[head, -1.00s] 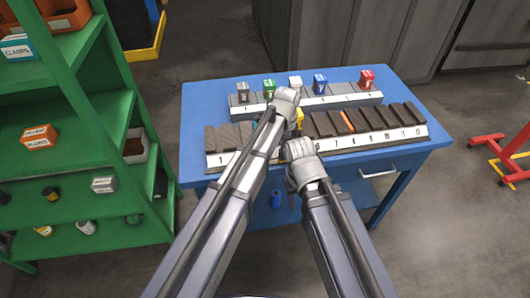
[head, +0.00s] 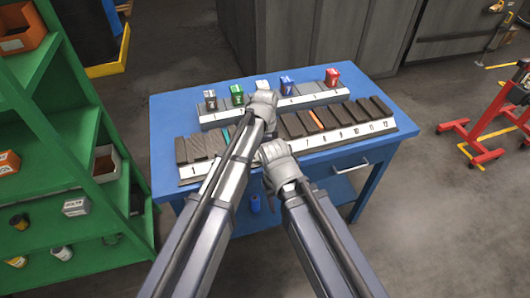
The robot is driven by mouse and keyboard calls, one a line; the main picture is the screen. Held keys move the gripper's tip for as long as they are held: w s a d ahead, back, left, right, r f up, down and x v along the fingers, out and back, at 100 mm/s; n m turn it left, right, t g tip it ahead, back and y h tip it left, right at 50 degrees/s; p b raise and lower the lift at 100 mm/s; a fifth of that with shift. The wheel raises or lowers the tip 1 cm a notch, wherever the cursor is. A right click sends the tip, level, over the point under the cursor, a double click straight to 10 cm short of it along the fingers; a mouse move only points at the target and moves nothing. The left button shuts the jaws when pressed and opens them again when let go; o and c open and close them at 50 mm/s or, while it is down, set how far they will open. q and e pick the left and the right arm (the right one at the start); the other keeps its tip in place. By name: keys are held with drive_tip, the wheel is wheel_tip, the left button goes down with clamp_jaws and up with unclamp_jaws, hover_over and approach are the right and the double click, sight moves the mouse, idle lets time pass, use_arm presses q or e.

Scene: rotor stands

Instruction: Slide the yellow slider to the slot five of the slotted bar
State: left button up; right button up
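The slotted bar (head: 340,142) lies along the front of the blue table, with dark slots and a white numbered strip; some middle numbers are hidden behind my arms. A teal slider (head: 226,133) shows left of my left arm, and an orange slider (head: 317,120) stands around slots 7 and 8. I cannot see the yellow slider; the bar's middle is covered by my grippers. My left gripper (head: 264,108) is over the middle of the bar, towards its back edge. My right gripper (head: 275,153) is at the bar's front edge. The fingers of both are hidden.
Behind the bar, a second numbered rack (head: 310,101) holds grey, green, white, blue and red blocks. A green shelf (head: 85,130) with bins stands close on the left. A red stand (head: 490,130) is at the right.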

use_arm(q)
drive_tip(key=shift+r, duration=0.15)
wheel_tip(320, 180, up, 8)
drive_tip(key=p, duration=0.8)
drive_tip(key=shift+f, duration=0.2)
drive_tip(key=s+a+n, duration=1.5)
drive_tip(key=a+n, duration=0.2)
drive_tip(key=a, duration=0.2)
drive_tip(key=s+d+f+m+y+b, duration=0.1)
drive_tip(key=s+d+f+m+b, duration=0.2)
drive_tip(key=d, duration=0.8)
drive_tip(key=shift+s+f+b, duration=0.45)
drive_tip(key=shift+s+b, duration=0.15)
drive_tip(key=shift+s, duration=0.6)
